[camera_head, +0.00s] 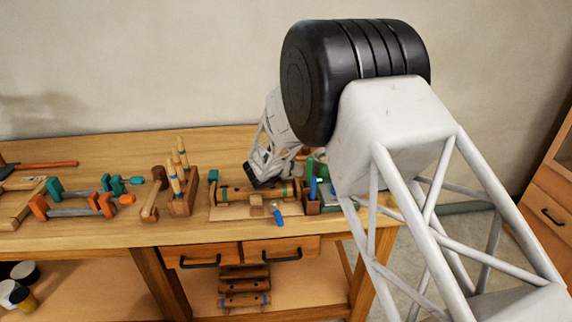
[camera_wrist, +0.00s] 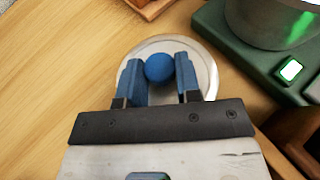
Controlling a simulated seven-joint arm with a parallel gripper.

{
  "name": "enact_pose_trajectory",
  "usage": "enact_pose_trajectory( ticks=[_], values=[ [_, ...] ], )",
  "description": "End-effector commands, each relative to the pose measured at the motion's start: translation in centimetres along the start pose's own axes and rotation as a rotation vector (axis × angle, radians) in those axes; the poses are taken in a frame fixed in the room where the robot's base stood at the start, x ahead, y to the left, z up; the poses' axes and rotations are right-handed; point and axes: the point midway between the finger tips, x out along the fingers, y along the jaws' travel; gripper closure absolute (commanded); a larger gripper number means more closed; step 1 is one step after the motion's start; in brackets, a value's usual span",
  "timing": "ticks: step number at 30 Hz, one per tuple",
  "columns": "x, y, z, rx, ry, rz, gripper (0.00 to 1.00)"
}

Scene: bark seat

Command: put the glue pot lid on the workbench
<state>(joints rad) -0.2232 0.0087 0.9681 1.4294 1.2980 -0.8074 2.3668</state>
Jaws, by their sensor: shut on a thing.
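The glue pot lid (camera_wrist: 205,60) is a round, pale metal disc with a blue ball knob (camera_wrist: 159,67), seen in the wrist view. My gripper (camera_wrist: 159,80) has its two blue fingers shut on the knob, one on each side. The lid is over the wooden workbench top (camera_wrist: 55,65); I cannot tell whether it touches the wood. The workbench (camera_head: 110,150) also shows in the head view, where my arm hides the lid. The grey metal glue pot (camera_wrist: 265,20) stands in a green base (camera_wrist: 225,35) at the upper right of the wrist view, beside the lid.
A lit button (camera_wrist: 290,70) shows on the green base. A wooden tray edge (camera_wrist: 150,8) is at the top of the wrist view. In the head view, orange clamps (camera_head: 70,207), a tool block (camera_head: 183,200) and a blue-handled tool (camera_head: 278,217) occupy the bench. Bare wood lies left of the lid.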

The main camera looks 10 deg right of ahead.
Motion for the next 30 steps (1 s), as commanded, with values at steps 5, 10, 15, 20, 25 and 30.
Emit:
enact_pose_trajectory(
  ticks=[5,10,15,20,25,30],
  values=[
    [0.1,0.01,-0.23,0.0,0.0,0.0,0.92],
    [0.19,0.01,-0.44,0.0,0.0,0.0,0.92],
    [0.29,0.01,-0.65,0.0,0.0,0.0,0.92],
    [0.37,0.02,-0.86,0.0,0.0,0.0,0.92],
    [0.36,0.01,-0.84,0.0,0.0,0.0,0.43],
    [0.36,0.01,-0.85,0.0,0.0,0.0,0.39]
  ],
)
